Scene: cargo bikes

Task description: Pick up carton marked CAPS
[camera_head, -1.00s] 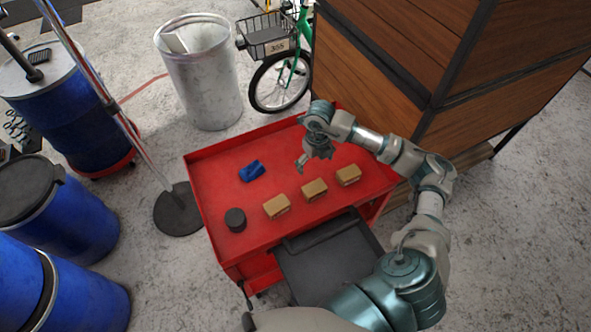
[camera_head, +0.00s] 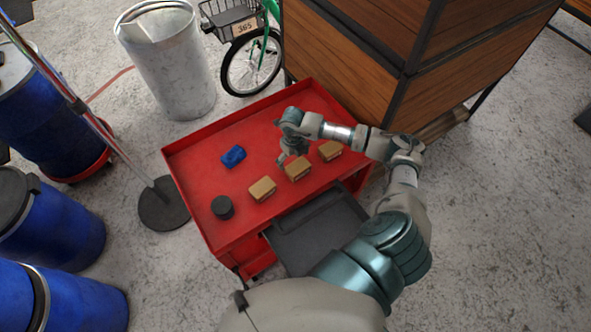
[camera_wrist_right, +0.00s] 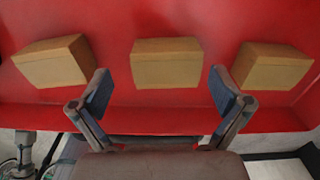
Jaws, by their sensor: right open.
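Three small brown cartons sit in a row on the red cart top (camera_head: 205,160): a left one (camera_head: 263,189), a middle one (camera_head: 298,169) and a right one (camera_head: 330,151). No lettering is readable, so I cannot tell which is marked CAPS. My right gripper (camera_head: 288,158) is low over the cart, just behind the middle carton. In the right wrist view my right gripper (camera_wrist_right: 160,88) is open and empty, with the middle carton (camera_wrist_right: 167,63) ahead between its fingers. The other cartons (camera_wrist_right: 54,63) (camera_wrist_right: 272,66) lie outside the fingers. My left gripper is out of view.
A blue item (camera_head: 233,156) and a dark round can (camera_head: 222,207) are also on the cart. The cart has a raised red rim. A wooden crate stack (camera_head: 350,60) stands behind right, a white bin (camera_head: 170,65) behind left, and blue barrels (camera_head: 60,235) at left.

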